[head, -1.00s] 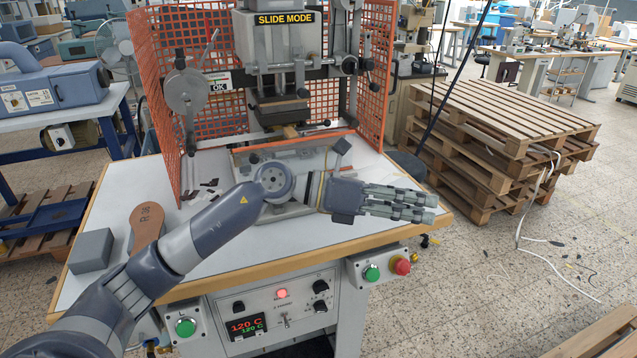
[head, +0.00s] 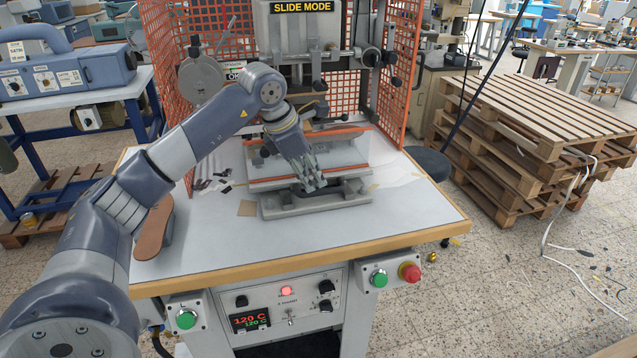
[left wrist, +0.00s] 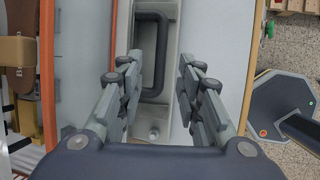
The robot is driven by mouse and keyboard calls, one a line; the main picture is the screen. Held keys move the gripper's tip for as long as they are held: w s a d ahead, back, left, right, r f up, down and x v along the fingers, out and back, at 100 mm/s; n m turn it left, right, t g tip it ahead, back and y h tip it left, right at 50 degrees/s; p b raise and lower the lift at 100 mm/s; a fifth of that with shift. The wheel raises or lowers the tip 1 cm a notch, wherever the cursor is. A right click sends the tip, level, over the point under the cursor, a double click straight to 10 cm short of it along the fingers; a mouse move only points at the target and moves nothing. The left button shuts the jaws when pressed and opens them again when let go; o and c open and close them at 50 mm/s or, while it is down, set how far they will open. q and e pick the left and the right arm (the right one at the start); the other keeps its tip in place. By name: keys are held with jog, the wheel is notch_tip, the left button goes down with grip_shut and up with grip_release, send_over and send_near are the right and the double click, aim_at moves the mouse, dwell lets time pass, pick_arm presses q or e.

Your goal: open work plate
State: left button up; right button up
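The work plate area (head: 272,207) is a grey metal piece at the front of the stamping press on the white table. A dark loop handle (left wrist: 164,45) is on the grey metal in the left wrist view. My left gripper (head: 312,184) points down over this metal piece in the head view and hides part of it. In the left wrist view my left gripper (left wrist: 160,62) is open, with the handle showing between its two fingers. I cannot tell whether either finger touches it. My right gripper is not in view.
The press head (head: 304,35) stands above and behind, with an orange mesh guard (head: 222,35) around it. A brown paddle-shaped piece (head: 153,232) lies at the left of the table. Green buttons and a red button (head: 409,271) are on the front. The table's right front is clear.

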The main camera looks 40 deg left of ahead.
aim_at(321, 190)
pick_arm(q)
jog(key=shift+p+x, duration=0.35)
jog(key=shift+x, duration=2.3)
grip_shut()
